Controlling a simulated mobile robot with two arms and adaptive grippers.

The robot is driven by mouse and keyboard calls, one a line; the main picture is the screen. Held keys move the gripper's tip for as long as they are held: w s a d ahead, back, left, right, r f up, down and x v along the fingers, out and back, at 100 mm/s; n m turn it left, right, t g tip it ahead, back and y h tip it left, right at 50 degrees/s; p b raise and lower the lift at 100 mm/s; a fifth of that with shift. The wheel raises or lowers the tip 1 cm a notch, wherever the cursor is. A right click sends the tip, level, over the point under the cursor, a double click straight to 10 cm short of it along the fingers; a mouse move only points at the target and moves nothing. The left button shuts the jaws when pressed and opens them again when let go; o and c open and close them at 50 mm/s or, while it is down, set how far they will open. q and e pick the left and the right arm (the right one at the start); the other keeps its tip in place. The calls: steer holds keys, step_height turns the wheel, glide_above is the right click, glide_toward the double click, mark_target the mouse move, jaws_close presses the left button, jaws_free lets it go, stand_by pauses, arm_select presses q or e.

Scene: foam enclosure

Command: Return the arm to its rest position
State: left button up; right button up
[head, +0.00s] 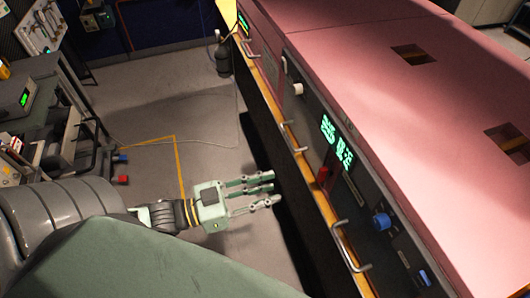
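My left gripper (262,191) is in the head view, low and centre. Its arm comes in from the left and its fingers point right. The fingers are spread apart with a gap between them, and nothing is held. It hangs over the grey floor, just left of the dark front of the pink-topped machine, and appears apart from it. My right gripper is not in view.
The pink-topped machine (370,60) fills the right, with metal handles (352,250), a red knob (322,175) and a blue knob (382,221) on its front. A cart of equipment (60,130) stands at left. Grey floor (165,90) between them is mostly clear.

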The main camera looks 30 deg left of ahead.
arm_select(q)
steer(key=s+a+f+n+g+y+b, duration=0.1)
steer(key=a+f+y, duration=0.3)
steer(key=f, duration=0.8)
steer(key=s+a+f+n+g+y+b, duration=0.15)
steer(key=a+f, duration=0.35)
steer(key=f, duration=0.6)
steer(key=s+a+f+n+g+y, duration=0.15)
steer(key=a+f+y, duration=0.3)
steer(key=f, duration=0.75)
steer(key=s+d+f+n+g+y+b, duration=0.1)
steer(key=s+f+g, duration=0.1)
steer(key=s+f, duration=0.4)
steer(key=s+d+f+g+b, duration=0.1)
steer(key=s+d+f+g, duration=0.15)
steer(key=s+f, duration=0.45)
steer(key=s+d+f+g, duration=0.4)
steer(key=s+d+f, duration=0.3)
steer(key=s+f, duration=0.2)
steer(key=shift+s+d+f+g+b, duration=0.2)
steer(key=shift+s+f+g+b, duration=0.2)
steer(key=shift+s, duration=0.35)
